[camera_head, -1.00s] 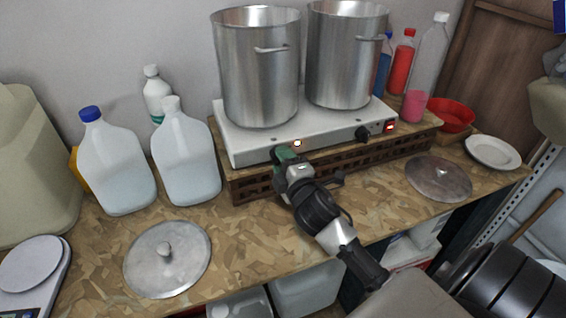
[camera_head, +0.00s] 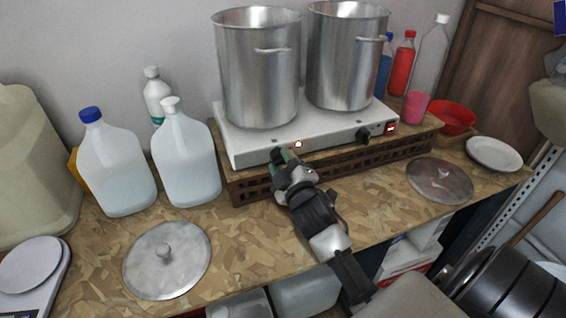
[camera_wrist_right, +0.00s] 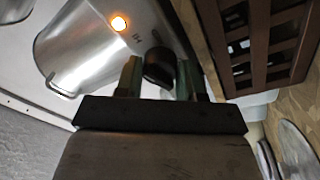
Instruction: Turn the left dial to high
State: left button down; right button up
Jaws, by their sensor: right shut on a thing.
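The hot plate (camera_head: 320,131) is a white slab with two dials on its front. My right gripper (camera_head: 281,157) is at the left dial and largely hides it in the head view. In the right wrist view the dark left dial (camera_wrist_right: 158,67) sits between the two green fingertips of my right gripper (camera_wrist_right: 160,78), which is shut on it. Its pointer setting cannot be read. An orange light (camera_head: 298,144) glows just right of that dial. The right dial (camera_head: 362,134) is black and free. My left gripper is not in view.
Two tall steel pots (camera_head: 258,70) (camera_head: 345,60) stand on the hot plate, which rests on a wooden lattice crate (camera_head: 330,171). Jugs (camera_head: 187,155) stand to the left. Metal lids (camera_head: 168,262) (camera_head: 440,182) lie on the counter. A red switch (camera_head: 391,128) is at the right.

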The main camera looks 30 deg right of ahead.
jog(key=o, duration=0.9)
jog(key=shift+s, duration=0.1)
jog(key=shift+s+f, duration=0.2)
jog(key=shift+s, duration=0.1)
jog(key=b+v, duration=0.3)
jog(key=v, duration=0.7)
jog(key=shift+r, duration=0.15)
jog(key=shift+s, duration=0.1)
